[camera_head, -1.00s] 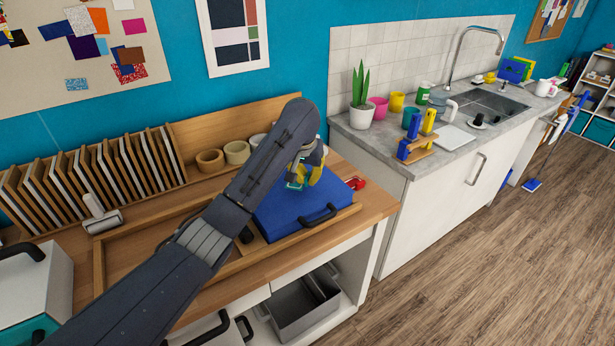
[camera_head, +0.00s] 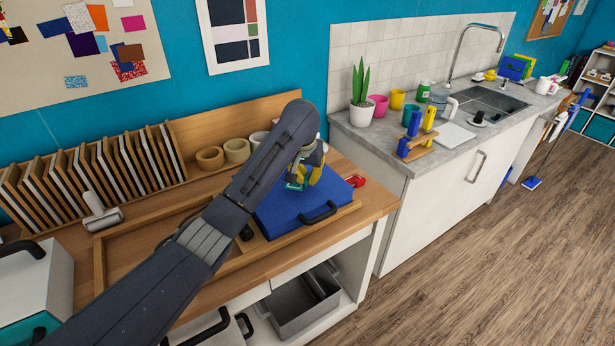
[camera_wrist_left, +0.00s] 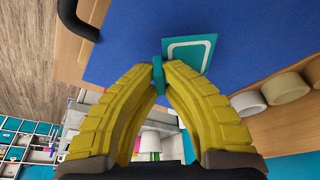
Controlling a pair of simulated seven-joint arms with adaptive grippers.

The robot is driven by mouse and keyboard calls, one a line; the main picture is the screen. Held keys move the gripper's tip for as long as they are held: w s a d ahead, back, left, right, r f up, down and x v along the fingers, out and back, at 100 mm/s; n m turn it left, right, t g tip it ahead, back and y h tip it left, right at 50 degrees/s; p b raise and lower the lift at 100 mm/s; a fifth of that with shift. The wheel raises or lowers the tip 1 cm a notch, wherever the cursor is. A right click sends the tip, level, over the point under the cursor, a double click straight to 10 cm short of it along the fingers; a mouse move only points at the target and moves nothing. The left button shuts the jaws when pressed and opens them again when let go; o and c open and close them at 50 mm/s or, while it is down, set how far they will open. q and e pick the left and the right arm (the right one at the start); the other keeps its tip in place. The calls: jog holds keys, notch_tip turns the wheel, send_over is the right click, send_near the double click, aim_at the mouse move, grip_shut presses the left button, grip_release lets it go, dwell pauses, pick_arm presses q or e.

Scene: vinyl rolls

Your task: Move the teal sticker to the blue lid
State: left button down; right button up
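The blue lid (camera_head: 285,216) with a black handle lies on the wooden bench, and it fills much of the left wrist view (camera_wrist_left: 120,50). The teal sticker (camera_head: 293,187) is at the lid's back left part in the head view. In the left wrist view the sticker (camera_wrist_left: 201,47) is a teal square with a white outline, seen against the blue lid. My left gripper (camera_head: 303,184) has yellow fingers, and its tips (camera_wrist_left: 157,75) pinch a teal tab at the sticker's edge. I cannot tell whether the sticker touches the lid. My right gripper is not in view.
A wooden rack of panels (camera_head: 90,180) and a white roller (camera_head: 102,214) stand left on the bench. Wooden rings (camera_head: 210,158) sit behind my arm. A red object (camera_head: 355,181) lies right of the lid. A sink counter (camera_head: 385,152) with a plant and cups stands right.

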pick_arm(q)
jog(key=shift+f, duration=0.1)
jog(key=shift+f, duration=0.6)
jog(key=shift+f, duration=0.2)
dwell(0.4)
jog(key=shift+f, duration=0.45)
jog(key=shift+f, duration=0.15)
dwell(0.4)
jog(key=shift+c, duration=1.1)
grip_release()
